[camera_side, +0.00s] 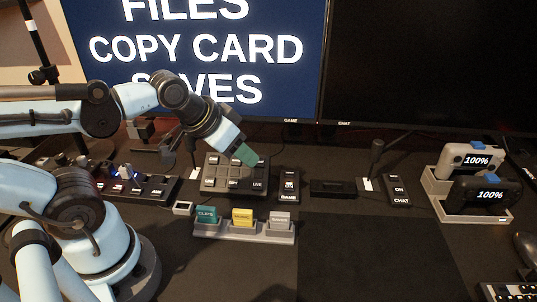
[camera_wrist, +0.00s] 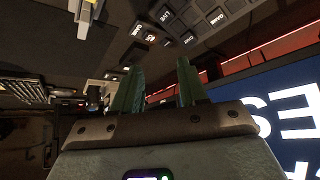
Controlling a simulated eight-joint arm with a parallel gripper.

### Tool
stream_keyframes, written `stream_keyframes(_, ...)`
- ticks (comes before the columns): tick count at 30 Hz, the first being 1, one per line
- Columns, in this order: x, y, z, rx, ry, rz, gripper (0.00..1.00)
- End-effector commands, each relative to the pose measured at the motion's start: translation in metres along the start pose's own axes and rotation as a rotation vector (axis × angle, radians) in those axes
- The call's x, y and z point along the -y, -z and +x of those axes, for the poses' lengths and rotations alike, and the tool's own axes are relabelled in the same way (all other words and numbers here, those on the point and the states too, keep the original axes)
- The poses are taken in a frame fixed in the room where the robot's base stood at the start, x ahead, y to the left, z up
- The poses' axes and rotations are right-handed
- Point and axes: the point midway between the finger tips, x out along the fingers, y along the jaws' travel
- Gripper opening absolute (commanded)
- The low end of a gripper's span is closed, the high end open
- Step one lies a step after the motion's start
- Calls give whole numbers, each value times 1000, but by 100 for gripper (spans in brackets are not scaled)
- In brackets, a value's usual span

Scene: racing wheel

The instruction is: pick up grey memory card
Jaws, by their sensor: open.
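The grey memory card (camera_side: 279,217) stands upright in the right slot of a grey card holder (camera_side: 245,235) on the desk in the side view. A yellow card (camera_side: 242,215) stands in the middle slot and a teal card (camera_side: 207,214) in the left one. My gripper (camera_side: 248,155) is above the button pad, behind and higher than the cards, apart from them. In the wrist view its two green fingers (camera_wrist: 159,80) are spread with nothing between them. I cannot make out the grey card in the wrist view.
A button pad (camera_side: 235,175) lies behind the holder. A microphone-like stick (camera_side: 374,160) and a small CHAT box (camera_side: 398,190) stand to the right. A charging dock (camera_side: 463,205) with two controllers is far right. A dark mat (camera_side: 365,255) right of the holder is clear.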

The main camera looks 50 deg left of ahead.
Motion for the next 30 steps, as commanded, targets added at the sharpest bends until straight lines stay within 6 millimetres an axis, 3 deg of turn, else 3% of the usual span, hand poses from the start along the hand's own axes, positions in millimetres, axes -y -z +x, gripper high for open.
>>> stream_keyframes(5, -7, 3, -1, 35, -16, 50, 43)
stream_keyframes(18, -82, 15, -13, 419, -244, 648, 43)
stream_keyframes(24, -94, 13, -13, 475, -289, 741, 43)
stream_keyframes(30, -95, 1, 6, 475, -289, 743, 43)
